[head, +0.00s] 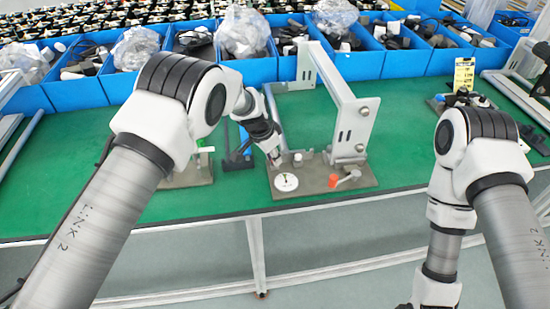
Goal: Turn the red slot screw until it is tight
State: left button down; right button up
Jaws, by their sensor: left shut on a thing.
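My left gripper (274,157) reaches down to the back left part of a brown-grey fixture plate (312,189) on the green bench. Its fingers are shut on a small reddish part, which I take to be the red slot screw (275,161). The fingers hide most of it, so its slot and how deep it sits cannot be seen. On the same plate are a white round dial (286,182) in front of the gripper and an orange-red part (333,180) with a grey lever to the right. My right arm hangs at the right, its gripper below the picture edge.
A grey metal frame (342,95) rises from the plate, close to the right of my left gripper. Another plate (190,172) stands to the left. Blue bins (285,67) line the back. Green bench is bare right of the frame (410,125).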

pick_arm(q)
jog(key=shift+w+f+m+b, duration=0.1)
jog(key=shift+f+m+b, duration=0.15)
jog(key=shift+m, duration=0.55)
jog(key=m+g+b, duration=0.1)
jog(key=m, duration=0.2)
jog(key=m+g+h+b, duration=0.1)
jog(key=m+b, duration=0.1)
jog(key=m, duration=0.1)
jog(key=shift+w+a+f+m, duration=0.1)
jog(key=shift+w+f+m, duration=0.05)
jog(key=shift+m, duration=0.25)
jog(key=shift+m+g, duration=0.3)
jog(key=shift+m, duration=0.3)
jog(key=shift+r, duration=0.35)
jog(key=shift+f+m, duration=0.1)
jog(key=shift+m, duration=0.2)
